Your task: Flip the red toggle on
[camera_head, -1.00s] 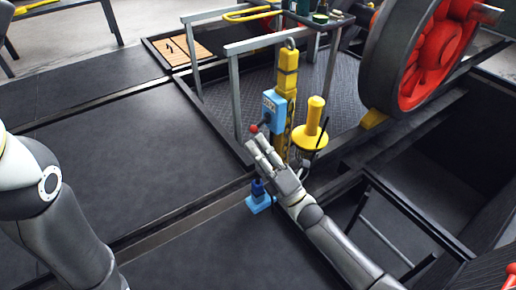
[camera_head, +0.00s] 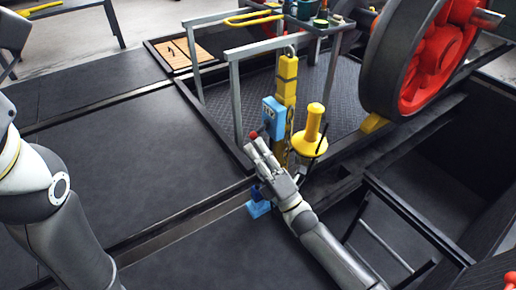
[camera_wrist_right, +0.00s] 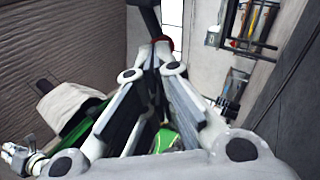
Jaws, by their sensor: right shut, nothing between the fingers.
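The red toggle (camera_head: 253,135) is a small red ball sticking out at the lower left of a blue box (camera_head: 271,113) on a yellow post (camera_head: 287,80). My right gripper (camera_head: 254,144) is shut and empty, with its fingertips just under the ball. They look very close to it; I cannot tell whether they touch. In the right wrist view the fingers (camera_wrist_right: 158,52) meet at their tips, and a bit of red (camera_wrist_right: 170,43) shows right behind them, mostly hidden. My left arm stands at the left of the head view, its gripper out of frame.
A yellow bollard-like part (camera_head: 313,128) stands just right of the post. A small blue block (camera_head: 258,208) sits on the floor below my right gripper. Grey railings (camera_head: 234,100) stand behind, and a large red-spoked wheel (camera_head: 430,60) at right. The dark floor at left is clear.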

